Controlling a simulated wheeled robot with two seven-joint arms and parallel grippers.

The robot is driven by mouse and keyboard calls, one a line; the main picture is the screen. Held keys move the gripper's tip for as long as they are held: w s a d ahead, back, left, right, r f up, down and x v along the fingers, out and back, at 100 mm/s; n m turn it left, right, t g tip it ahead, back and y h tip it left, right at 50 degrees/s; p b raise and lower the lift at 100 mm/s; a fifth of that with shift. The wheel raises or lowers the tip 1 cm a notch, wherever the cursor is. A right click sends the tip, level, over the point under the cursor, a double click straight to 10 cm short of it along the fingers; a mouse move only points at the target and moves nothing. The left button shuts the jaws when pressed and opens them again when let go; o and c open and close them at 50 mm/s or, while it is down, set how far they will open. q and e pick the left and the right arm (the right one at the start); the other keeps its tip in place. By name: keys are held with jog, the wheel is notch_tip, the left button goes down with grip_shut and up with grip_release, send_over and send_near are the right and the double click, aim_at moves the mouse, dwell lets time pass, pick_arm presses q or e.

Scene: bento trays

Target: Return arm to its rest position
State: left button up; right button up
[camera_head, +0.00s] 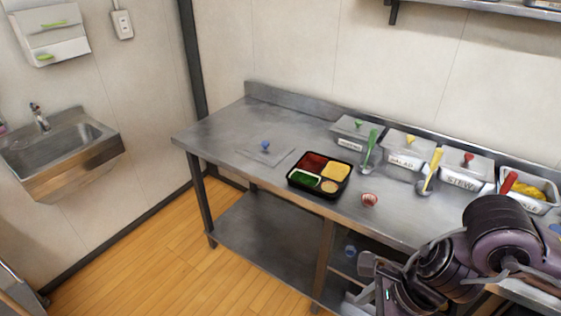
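My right arm comes in from the lower right, in front of the table's front edge. Its gripper (366,280) appears at the arm's left end, low in the picture; its fingers are too unclear to tell whether it is open or shut. I see nothing held in it. My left arm and gripper are out of view. A black bento tray (318,192) sits on the steel table (225,137), with red, yellow, green and tan food in its compartments.
A flat lid with a blue knob (265,147) lies left of the tray. Lidded containers stand along the back, one marked SALAD (405,162), one STEW (462,183). A small reddish item (370,200) lies right of the tray.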

jog(key=w+a+f+m+t+y, duration=0.1)
jog(key=w+a+f+m+y, duration=0.2)
jog(key=w+m, duration=0.5)
jog(key=w+a+f+m+t+y, duration=0.2)
jog(key=w+a+f+m, duration=0.15)
jog(key=w+m, duration=0.45)
jog(key=w+d+f+m+t+h, duration=0.15)
jog(key=d+f+m, duration=0.25)
jog(key=f+m, duration=0.55)
jog(key=w+d+f+m+t+h, duration=0.1)
jog(key=w+d+f+m+t, duration=0.15)
jog(key=f+m, duration=0.75)
jog(key=s+d+f+m+g+h, duration=0.1)
jog(key=s+d+f+m+h, duration=0.15)
jog(key=s+f, duration=0.7)
jog(key=s+d+f+m+g+h, duration=0.15)
jog(key=s+d+f+m, duration=0.25)
jog(key=s+f, duration=0.55)
jog(key=s+d+f+m+g+h, duration=0.1)
jog(key=s+f, duration=0.5)
jog(key=s, duration=0.6)
jog(key=s+f+m+g+h, duration=0.2)
jog(key=s+f+m, duration=0.4)
jog(key=s, duration=0.6)
jog(key=shift+d+g, duration=0.4)
jog(key=shift+g, duration=0.35)
